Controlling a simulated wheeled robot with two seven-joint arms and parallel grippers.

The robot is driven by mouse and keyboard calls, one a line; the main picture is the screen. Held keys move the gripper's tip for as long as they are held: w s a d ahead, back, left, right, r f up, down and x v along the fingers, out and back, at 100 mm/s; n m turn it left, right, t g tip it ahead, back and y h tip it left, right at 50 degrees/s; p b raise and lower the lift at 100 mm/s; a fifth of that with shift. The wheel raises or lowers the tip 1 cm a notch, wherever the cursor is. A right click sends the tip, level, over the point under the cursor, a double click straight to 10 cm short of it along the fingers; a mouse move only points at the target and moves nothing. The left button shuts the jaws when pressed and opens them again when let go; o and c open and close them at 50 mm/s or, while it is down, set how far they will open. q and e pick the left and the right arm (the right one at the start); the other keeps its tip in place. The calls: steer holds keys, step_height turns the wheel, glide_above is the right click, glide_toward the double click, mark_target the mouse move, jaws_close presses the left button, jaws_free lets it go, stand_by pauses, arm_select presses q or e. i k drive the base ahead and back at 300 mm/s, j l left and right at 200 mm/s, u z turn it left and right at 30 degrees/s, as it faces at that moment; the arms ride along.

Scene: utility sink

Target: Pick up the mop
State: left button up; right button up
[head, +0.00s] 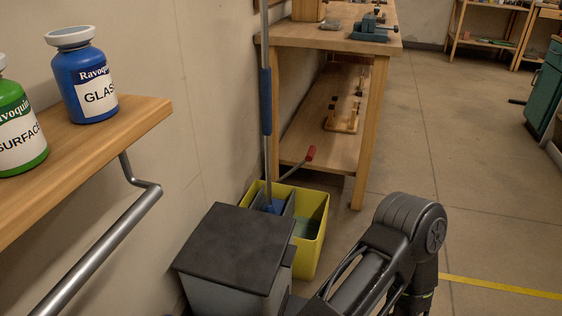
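The mop stands nearly upright against the left wall, with a thin grey pole and a blue grip section (265,102). Its lower end goes down into a yellow mop bucket (312,212) on the floor, where a blue part shows. The mop head itself is hidden inside the bucket. A wringer lever with a red handle sticks up at the bucket's right. My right arm comes in at the bottom right and bends downward; its gripper is out of the frame. My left gripper is not in view.
A grey bin with a dark lid (236,248) stands in front of the bucket. A wooden shelf (130,122) with a blue bottle (84,80) and a green bottle (18,128) juts from the left wall above a metal rail (105,245). A workbench (330,38) stands behind. Floor at right is clear.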

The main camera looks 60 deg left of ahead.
mark_target(275, 206)
steer(key=l+u, duration=0.1)
steer(key=u, duration=2.2)
steer(key=i+l+z, duration=0.2)
steer(key=i, duration=0.3)
steer(key=i+l, duration=0.1)
steer(key=l, duration=0.35)
steer(key=i+l+u, duration=0.1)
steer(key=l, duration=0.35)
steer(key=i+l, duration=0.1)
steer(key=l, duration=0.4)
